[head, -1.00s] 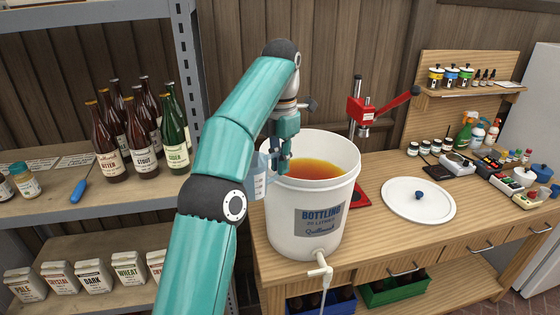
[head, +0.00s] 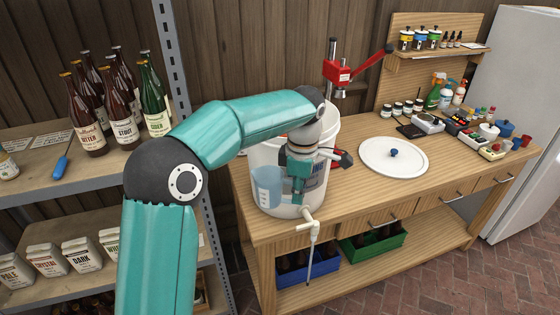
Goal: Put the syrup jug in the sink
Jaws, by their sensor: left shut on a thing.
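The syrup jug (head: 267,186) looks like a translucent bluish measuring jug with faint markings. It shows in front of the lower left of the white bottling bucket (head: 322,181) and looks upright. My left gripper (head: 298,192) is just right of the jug, pointing down, and is shut on it, seemingly at its handle side. The fingers partly hide the handle and the bucket label. I cannot tell whether the jug touches the bucket. The sink is not in view. My right gripper is not in view.
The bucket's tap (head: 309,224) sticks out at the bench's front edge. A white lid (head: 394,157) lies right of the bucket, and a red capper (head: 341,75) stands behind. Bottles (head: 124,110) stand on the left shelf. Crates (head: 372,243) sit below the bench.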

